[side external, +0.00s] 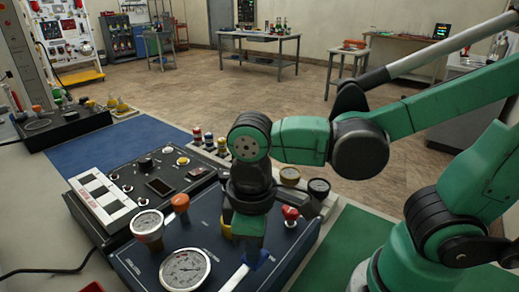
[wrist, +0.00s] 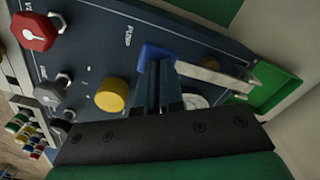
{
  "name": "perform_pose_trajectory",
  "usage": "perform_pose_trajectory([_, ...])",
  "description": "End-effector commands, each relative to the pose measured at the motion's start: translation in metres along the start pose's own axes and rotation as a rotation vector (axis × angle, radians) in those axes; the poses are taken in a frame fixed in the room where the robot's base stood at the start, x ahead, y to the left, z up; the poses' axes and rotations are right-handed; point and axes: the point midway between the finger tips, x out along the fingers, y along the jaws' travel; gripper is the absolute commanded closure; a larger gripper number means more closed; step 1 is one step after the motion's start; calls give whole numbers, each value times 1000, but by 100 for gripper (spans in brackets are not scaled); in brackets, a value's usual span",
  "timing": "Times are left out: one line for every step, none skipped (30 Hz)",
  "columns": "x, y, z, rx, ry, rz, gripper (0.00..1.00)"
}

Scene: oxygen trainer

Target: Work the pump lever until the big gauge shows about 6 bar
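The pump lever is a pale metal bar (side external: 235,278) with a blue end (side external: 258,260) on the dark blue panel. In the wrist view the bar (wrist: 215,76) runs right from the blue end (wrist: 150,51), near the word PUMP. My gripper (side external: 250,255) points down at the blue end. In the wrist view the fingers (wrist: 162,70) are close together and overlap the blue end; whether they clamp it is hidden. The big gauge (side external: 185,269) has a white face at the panel's front; its reading is too small to make out. A white round face (wrist: 195,101) is partly hidden behind the fingers.
A smaller gauge (side external: 147,223), an orange knob (side external: 180,203) and a red knob (side external: 290,213) stand close by on the panel. The wrist view shows a yellow knob (wrist: 111,95), a red knob (wrist: 34,31) and a green tray (wrist: 285,90) beside the panel.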

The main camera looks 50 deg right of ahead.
Motion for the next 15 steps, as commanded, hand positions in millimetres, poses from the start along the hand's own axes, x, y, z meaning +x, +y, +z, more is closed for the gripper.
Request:
perform_pose_trajectory([3,0,0,0,0,-1,100])
perform_pose_trajectory([4,0,0,0,0,-1,100])
perform_pose_trajectory([6,0,0,0,0,-2,100])
perform_pose_trajectory([8,0,-1,0,0,-2,100])
perform_pose_trajectory([10,0,-1,0,0,-1,100])
perform_pose_trajectory([11,0,-1,0,0,-1,100])
perform_pose_trajectory([11,0,-1,0,1,-1,100])
perform_pose_trajectory([11,0,-1,0,1,-1,100])
perform_pose_trajectory([11,0,-1,0,1,-1,100])
perform_pose_trajectory([11,0,-1,0,1,-1,100])
perform_pose_trajectory([11,0,-1,0,1,-1,100])
perform_pose_trajectory([10,0,-1,0,1,-1,100])
perform_pose_trajectory([9,0,-1,0,1,-1,100])
perform_pose_trajectory([7,0,-1,0,1,-1,100])
perform_pose_trajectory([4,0,-1,0,1,-1,100])
